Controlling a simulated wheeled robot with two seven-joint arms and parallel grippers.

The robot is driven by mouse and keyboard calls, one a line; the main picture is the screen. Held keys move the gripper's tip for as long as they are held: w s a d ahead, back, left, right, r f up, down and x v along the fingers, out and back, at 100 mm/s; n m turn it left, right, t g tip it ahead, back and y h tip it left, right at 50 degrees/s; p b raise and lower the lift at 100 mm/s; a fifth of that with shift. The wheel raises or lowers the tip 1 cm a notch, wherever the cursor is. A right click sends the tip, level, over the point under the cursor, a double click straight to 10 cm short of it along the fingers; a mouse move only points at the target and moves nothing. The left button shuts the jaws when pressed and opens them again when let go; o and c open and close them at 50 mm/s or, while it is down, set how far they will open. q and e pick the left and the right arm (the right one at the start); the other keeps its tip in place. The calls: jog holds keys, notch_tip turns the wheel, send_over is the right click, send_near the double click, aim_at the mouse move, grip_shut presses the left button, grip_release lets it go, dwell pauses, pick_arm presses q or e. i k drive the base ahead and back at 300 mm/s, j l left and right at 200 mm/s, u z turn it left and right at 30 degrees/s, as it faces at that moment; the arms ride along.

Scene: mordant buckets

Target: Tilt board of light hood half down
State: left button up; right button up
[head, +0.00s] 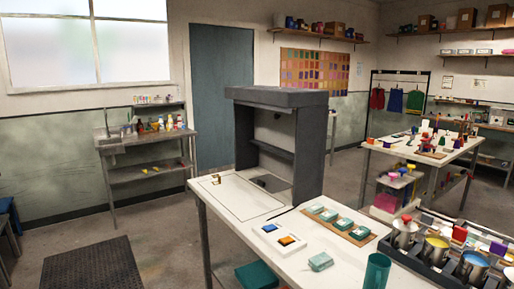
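The light hood (281,97) is a dark grey booth with a thick top and side walls, standing on a white-topped table. Its open front faces left and shows a dark shelf inside. A pale flat panel (238,198) with a dark outline lies at the foot of the opening and looks about level; it may be the tilt board, but I cannot tell for sure. A small brass-coloured piece (216,179) sits near its far left part. A dark patch (270,184) shows at the base inside the hood. Neither of my grippers is in view.
The table (333,258) also holds a white tray with colour squares (279,240), a brown board with teal-and-white blocks (338,224), a teal cup (376,271) and a rack of paint buckets (437,250). Open floor and a dark mat (91,268) lie left of the table.

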aim_at(277, 130)
jog(key=i+j+z, duration=0.4)
jog(key=i+j, duration=0.15)
jog(key=j, duration=0.15)
jog(key=z, duration=0.6)
jog(key=i+j+z, duration=0.25)
jog(key=j+z, duration=0.2)
jog(key=j, duration=0.15)
jog(key=i+j+z, duration=0.25)
jog(key=j+z, duration=0.2)
jog(key=j, duration=0.25)
